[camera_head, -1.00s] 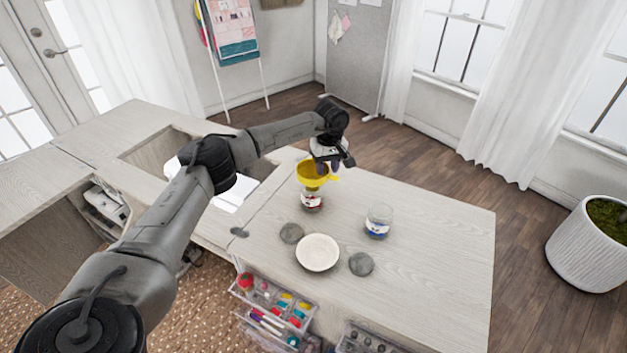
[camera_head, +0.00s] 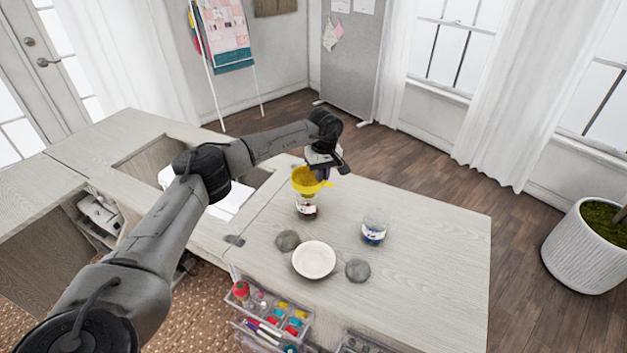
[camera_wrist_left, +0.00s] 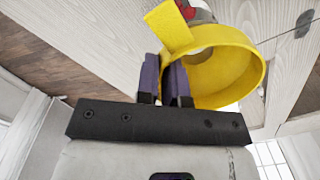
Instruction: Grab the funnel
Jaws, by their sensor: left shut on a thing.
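The yellow funnel (camera_head: 306,183) is over the mouth of a glass jar (camera_head: 306,208) with a red-marked label, near the table's back left edge. I cannot tell whether its spout is still inside the jar. My left gripper (camera_head: 323,173) is at the funnel's right rim. In the left wrist view, the purple fingers of my left gripper (camera_wrist_left: 166,80) are shut on the wall of the funnel (camera_wrist_left: 232,72). The jar's red label (camera_wrist_left: 200,10) shows partly behind it. My right gripper is not in view.
On the wooden table (camera_head: 430,245) are a second glass jar (camera_head: 375,228) with a blue label, a white dish (camera_head: 314,260) and two grey round lids (camera_head: 287,240) (camera_head: 357,270). An open drawer (camera_head: 270,320) of sewing supplies is at the front. The table's right side is clear.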

